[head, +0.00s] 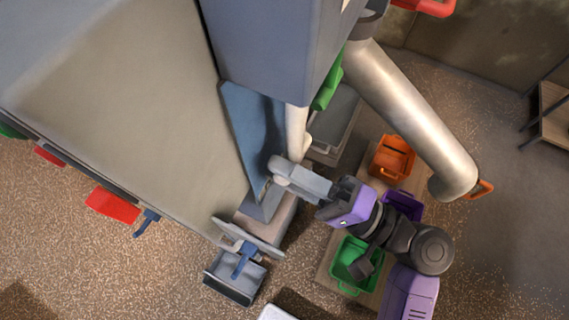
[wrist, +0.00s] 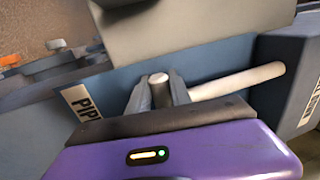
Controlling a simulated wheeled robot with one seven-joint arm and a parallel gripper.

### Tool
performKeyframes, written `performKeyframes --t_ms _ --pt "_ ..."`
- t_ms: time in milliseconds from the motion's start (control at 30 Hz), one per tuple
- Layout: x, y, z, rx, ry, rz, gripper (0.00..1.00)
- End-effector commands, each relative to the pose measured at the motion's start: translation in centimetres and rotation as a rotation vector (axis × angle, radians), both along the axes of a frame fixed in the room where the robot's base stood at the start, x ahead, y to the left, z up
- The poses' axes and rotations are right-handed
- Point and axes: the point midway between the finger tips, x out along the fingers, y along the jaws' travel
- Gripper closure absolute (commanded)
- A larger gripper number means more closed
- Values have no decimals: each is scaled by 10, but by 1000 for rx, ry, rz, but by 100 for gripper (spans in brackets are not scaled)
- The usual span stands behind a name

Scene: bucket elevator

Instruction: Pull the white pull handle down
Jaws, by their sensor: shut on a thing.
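The white pull handle (head: 296,128) hangs beside the blue-grey panel of the machine in the head view. In the wrist view its pale bar (wrist: 240,80) runs off to the right from between the fingers, and a short peg end shows between them. My gripper (head: 282,172), grey fingers on a purple body, reaches in from the right at the handle's lower end. In the wrist view my gripper (wrist: 160,92) is shut on the handle, with a finger on each side. The fingers hide part of the grip.
A large grey machine housing (head: 120,90) fills the left. A thick metal pipe (head: 410,105) slopes down at the right. Orange (head: 392,157) and green (head: 352,262) bins stand close around my arm. A small blue-handled tray (head: 235,277) lies below the panel.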

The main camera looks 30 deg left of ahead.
Motion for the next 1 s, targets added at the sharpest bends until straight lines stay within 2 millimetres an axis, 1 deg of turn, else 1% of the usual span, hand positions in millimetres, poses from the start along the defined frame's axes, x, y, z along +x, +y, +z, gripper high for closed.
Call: performKeyframes --t_ms 33,200,333,667,700,767,800,1000 --pt "1 -1 -18 -3 5 -3 100" --pt "1 0 -38 -2 4 -2 100" --pt "1 -1 -43 -2 3 -2 100" --pt "0 -1 -46 -8 6 -3 100" --pt "0 -1 -46 -9 7 -3 67" --pt "0 -1 -46 -8 7 -3 55" --pt "0 -1 -45 -7 6 -2 53" --pt "0 0 -43 -3 3 -1 53"
